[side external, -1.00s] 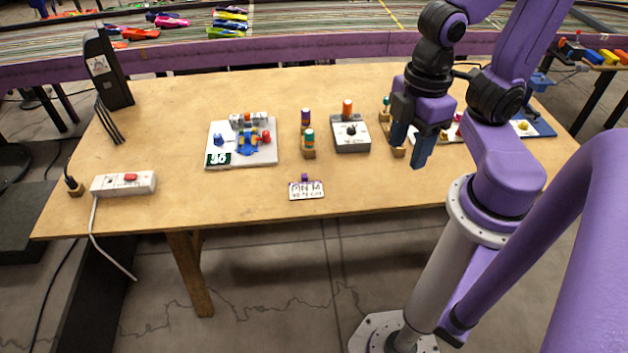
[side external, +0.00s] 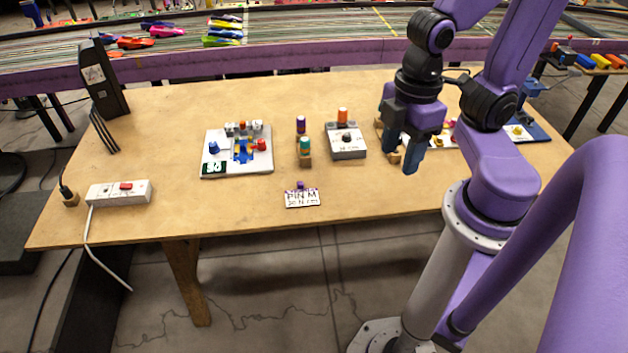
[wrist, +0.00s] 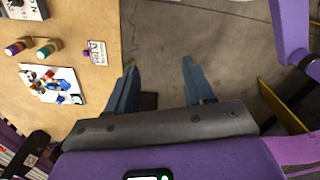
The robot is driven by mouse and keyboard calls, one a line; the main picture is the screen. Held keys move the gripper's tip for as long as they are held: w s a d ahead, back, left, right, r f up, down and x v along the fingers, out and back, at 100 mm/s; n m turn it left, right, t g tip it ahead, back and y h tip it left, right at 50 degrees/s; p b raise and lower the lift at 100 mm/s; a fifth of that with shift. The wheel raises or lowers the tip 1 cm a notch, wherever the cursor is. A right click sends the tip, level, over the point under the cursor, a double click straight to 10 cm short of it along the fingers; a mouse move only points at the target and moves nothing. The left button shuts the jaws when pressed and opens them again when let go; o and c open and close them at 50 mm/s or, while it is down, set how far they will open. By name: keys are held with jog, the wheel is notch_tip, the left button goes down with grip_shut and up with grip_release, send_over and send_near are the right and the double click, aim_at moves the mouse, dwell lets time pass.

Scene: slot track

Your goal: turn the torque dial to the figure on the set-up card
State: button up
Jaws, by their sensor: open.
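The torque dial (side external: 346,138) is a black knob on a grey box with a white top face, standing mid-table in the side view. Its pointer and figures are too small to read. The box's edge shows at the top left of the wrist view (wrist: 28,8). The set-up card (side external: 302,199) is a small white card near the table's front edge, with a purple clip. It starts "PIN M"; its lower line is not clearly legible. It also shows in the wrist view (wrist: 97,53). My gripper (side external: 404,140) is open and empty, right of the dial box and apart from it.
An orange-topped post (side external: 342,117) stands behind the dial. Purple-topped and teal-topped posts (side external: 305,146) stand left of it. A white board (side external: 215,167) with coloured parts lies further left. A power strip (side external: 118,192) sits at the front left. The front middle is mostly clear.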

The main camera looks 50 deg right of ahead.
jog(key=w+d+n, duration=0.2)
jog(key=w, duration=1)
jog(key=n, duration=0.3)
send_over(347, 135)
notch_tip(347, 135, down, 10)
jog(key=r, duration=0.1)
notch_tip(347, 135, down, 17)
jog(key=shift+f, duration=0.1)
grip_shut()
